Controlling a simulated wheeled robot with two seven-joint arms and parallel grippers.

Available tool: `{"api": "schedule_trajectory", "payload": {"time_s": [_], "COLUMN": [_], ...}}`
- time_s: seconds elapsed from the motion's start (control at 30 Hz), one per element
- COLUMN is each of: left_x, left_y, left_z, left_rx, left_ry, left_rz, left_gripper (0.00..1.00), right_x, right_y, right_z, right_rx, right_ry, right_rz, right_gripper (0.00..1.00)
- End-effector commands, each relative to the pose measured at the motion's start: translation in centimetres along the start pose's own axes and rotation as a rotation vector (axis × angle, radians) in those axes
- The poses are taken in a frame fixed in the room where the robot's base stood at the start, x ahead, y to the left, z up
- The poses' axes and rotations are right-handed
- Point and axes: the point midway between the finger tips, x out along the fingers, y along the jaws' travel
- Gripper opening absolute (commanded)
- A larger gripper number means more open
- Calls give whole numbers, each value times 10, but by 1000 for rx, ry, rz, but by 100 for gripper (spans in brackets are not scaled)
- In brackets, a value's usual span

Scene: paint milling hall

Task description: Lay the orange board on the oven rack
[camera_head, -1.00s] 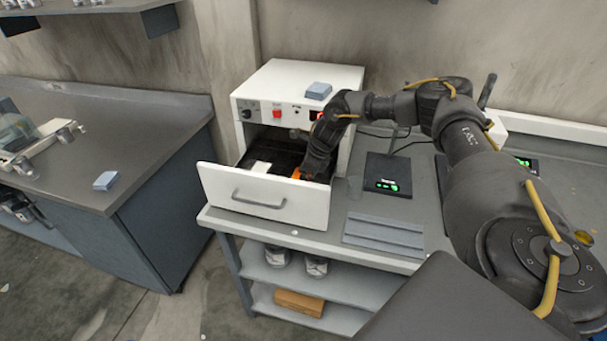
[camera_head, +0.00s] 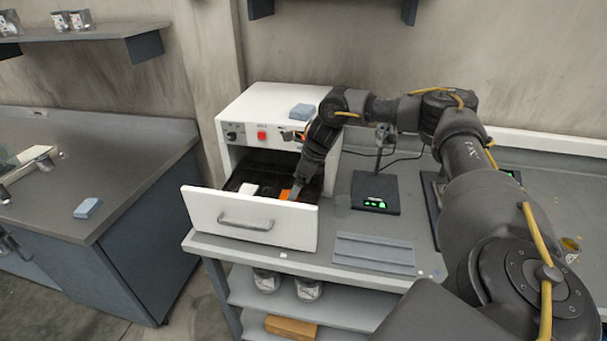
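The orange board (camera_head: 285,194) is inside the pulled-out white drawer of the oven (camera_head: 250,222), at the right part of its dark rack (camera_head: 270,174). A white piece (camera_head: 248,189) lies to its left on the rack. My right gripper (camera_head: 296,191) points down into the drawer, with its fingertips at the right side of the orange board. I cannot tell whether the fingers still grip the board or stand apart from it. My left gripper is out of view.
The white oven (camera_head: 275,108) has a blue-grey block (camera_head: 302,111) on top. A black scale (camera_head: 375,192) and a grey ridged plate (camera_head: 374,253) are on the bench to the right. The drawer front sticks out over the bench edge.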

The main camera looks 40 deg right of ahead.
Motion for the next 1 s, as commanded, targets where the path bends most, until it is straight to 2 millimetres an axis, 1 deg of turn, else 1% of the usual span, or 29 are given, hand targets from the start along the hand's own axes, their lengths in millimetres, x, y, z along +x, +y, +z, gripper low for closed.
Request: {"api": "schedule_trajectory", "payload": {"time_s": [0.03, 0.1, 0.2, 0.33, 0.5, 1.0], "left_x": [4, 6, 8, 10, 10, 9], "left_y": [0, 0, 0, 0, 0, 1], "left_z": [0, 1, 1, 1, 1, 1], "left_rx": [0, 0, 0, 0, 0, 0], "left_ry": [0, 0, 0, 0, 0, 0], "left_rz": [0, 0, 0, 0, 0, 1], "left_gripper": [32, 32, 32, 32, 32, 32], "right_x": [-9, -22, -38, -50, -55, -56], "right_y": [0, 0, 0, 0, 0, 0], "right_z": [0, 0, 1, 1, 0, 1], "right_rx": [0, 0, -1, -2, -1, -1], "right_ry": [-4, -5, -4, -2, 0, 0], "right_rz": [-1, -1, 0, 0, 0, 1], "right_gripper": [100, 100, 100, 100, 100, 100]}}
